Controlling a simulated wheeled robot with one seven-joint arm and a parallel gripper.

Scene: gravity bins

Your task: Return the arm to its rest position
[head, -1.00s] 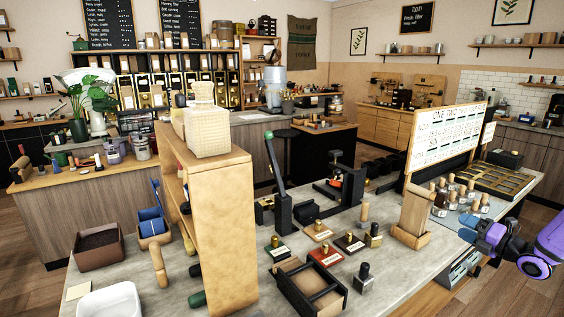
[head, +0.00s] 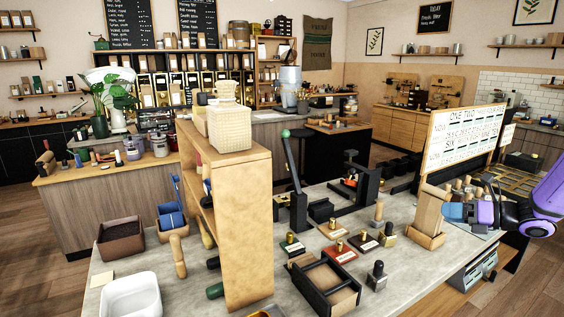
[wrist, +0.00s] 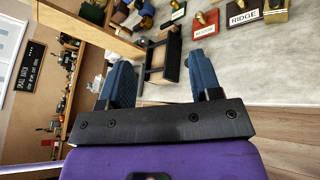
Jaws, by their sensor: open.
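My gripper (head: 452,211) is at the right of the head view, at the end of my purple arm, over the right part of the grey counter (head: 398,268). In the head view it overlaps the lower part of an upright wooden block stand (head: 428,209); I cannot tell whether they touch. In the wrist view my gripper (wrist: 162,84) shows two blue fingers spread wide apart. Nothing is between them.
A tall wooden shelf (head: 243,235) stands on the counter's left part. A black-framed wooden tray (head: 325,287), several labelled stampers (head: 340,252) and a black lever press (head: 297,190) stand mid-counter. A lettered board (head: 466,135) rises behind my gripper. Wooden floor lies at the lower right.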

